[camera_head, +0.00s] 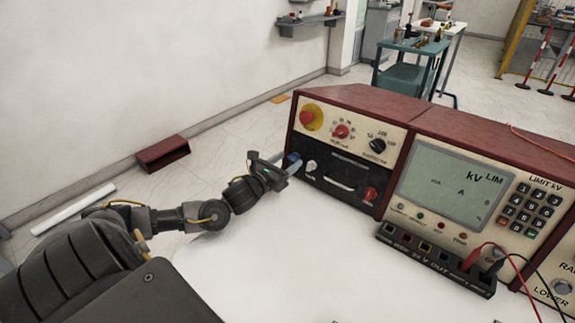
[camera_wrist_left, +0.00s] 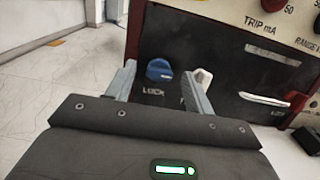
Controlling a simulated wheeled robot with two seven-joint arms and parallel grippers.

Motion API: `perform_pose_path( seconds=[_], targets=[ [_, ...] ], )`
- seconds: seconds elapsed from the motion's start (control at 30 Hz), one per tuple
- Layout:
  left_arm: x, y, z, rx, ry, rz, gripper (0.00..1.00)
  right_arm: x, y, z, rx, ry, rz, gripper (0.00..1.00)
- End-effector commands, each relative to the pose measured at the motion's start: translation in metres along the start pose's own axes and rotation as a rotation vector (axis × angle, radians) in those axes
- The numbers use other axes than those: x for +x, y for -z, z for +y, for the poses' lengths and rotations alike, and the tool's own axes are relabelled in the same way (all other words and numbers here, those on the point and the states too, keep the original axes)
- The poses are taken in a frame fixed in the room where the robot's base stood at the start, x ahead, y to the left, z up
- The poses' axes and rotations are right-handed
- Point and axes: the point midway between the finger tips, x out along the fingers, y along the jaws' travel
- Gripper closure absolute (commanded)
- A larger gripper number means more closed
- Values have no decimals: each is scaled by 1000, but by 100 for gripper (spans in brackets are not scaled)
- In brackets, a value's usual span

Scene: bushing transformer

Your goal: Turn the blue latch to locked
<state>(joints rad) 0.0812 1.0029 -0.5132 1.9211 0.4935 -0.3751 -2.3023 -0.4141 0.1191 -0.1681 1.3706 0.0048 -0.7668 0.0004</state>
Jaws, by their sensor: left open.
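The blue latch (camera_wrist_left: 159,69) is a round knob on a dark front panel, with the word LOCK printed below it in the left wrist view. In the head view the blue latch (camera_head: 291,157) shows at the upper left of the dark panel, partly hidden by my gripper. My left gripper (camera_head: 287,165) is in front of the panel's left end. In the left wrist view its two grey fingers (camera_wrist_left: 160,88) are apart, with the latch showing between their tips. I cannot tell whether they touch it. My right gripper is in neither view.
The red-cased test unit (camera_head: 436,118) stands on a white table (camera_head: 250,270). Its dark panel has a white handle (camera_head: 340,183), a white knob (camera_wrist_left: 203,77) and a red knob (camera_head: 370,194). The table's middle is clear.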

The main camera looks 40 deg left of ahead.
Motion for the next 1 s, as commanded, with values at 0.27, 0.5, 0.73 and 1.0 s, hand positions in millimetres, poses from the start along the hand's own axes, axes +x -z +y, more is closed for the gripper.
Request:
perform_pose_path(
  seconds=[0.27, 0.5, 0.73, 1.0],
  targets=[
    [3, 0, 0, -1, 1, 1, 47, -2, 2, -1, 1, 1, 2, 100],
    [3, 0, 0, -1, 1, 0, 70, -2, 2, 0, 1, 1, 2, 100],
    [3, 0, -2, -2, 1, 0, 92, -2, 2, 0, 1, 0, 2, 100],
    [3, -2, -1, -50, -10, 1, 92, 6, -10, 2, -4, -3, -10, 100]
  ],
)
